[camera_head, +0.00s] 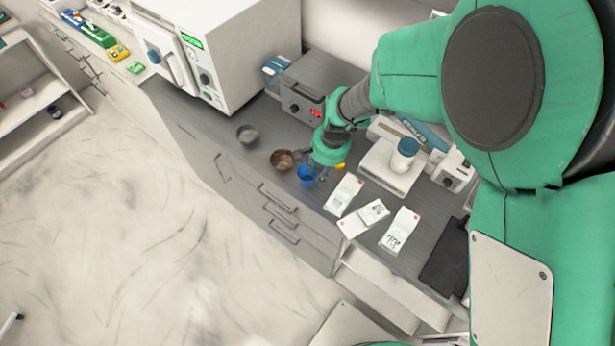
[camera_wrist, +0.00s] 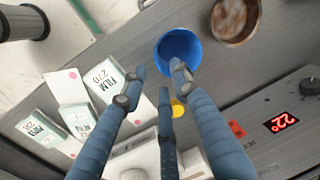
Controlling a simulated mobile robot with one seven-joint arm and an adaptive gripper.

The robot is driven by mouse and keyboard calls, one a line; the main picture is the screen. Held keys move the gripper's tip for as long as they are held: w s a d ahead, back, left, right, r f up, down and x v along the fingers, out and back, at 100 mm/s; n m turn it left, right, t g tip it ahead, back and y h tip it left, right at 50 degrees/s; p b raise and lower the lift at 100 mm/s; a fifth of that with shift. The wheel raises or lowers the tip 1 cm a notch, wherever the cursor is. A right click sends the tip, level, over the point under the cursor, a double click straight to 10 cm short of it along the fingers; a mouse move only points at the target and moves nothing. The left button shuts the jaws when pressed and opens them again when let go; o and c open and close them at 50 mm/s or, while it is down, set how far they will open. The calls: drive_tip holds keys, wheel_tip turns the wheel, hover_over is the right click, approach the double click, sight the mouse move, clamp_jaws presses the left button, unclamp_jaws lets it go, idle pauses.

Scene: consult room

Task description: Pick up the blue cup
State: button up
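The blue cup (camera_head: 307,176) stands on the grey counter near its front edge, just right of a brown bowl, in the head view. In the wrist view the blue cup (camera_wrist: 180,50) shows its open mouth at the top middle. My gripper (camera_head: 318,172) is at the cup's right side in the head view. In the wrist view the blue fingers of my gripper (camera_wrist: 158,80) are spread apart. One fingertip overlaps the cup's near rim, and I cannot tell whether it touches. Nothing is held between the fingers.
The brown bowl (camera_wrist: 236,18) and a grey bowl (camera_head: 247,134) stand left of the cup in the head view. A small yellow object (camera_wrist: 178,108) lies close to the fingers. Film boxes (camera_head: 343,195), a scale with a blue-lidded jar (camera_head: 404,155) and a heater (camera_head: 309,93) stand around.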

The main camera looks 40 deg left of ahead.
sight(315, 184)
drive_tip(key=shift+s+a+f+b, duration=0.1)
drive_tip(key=shift+a+f+b, duration=0.15)
drive_tip(key=shift+f, duration=1.05)
drive_tip(key=shift+s+a+f+b, duration=0.1)
drive_tip(key=shift+a+f, duration=0.15)
drive_tip(key=shift+f, duration=1)
clamp_jaws()
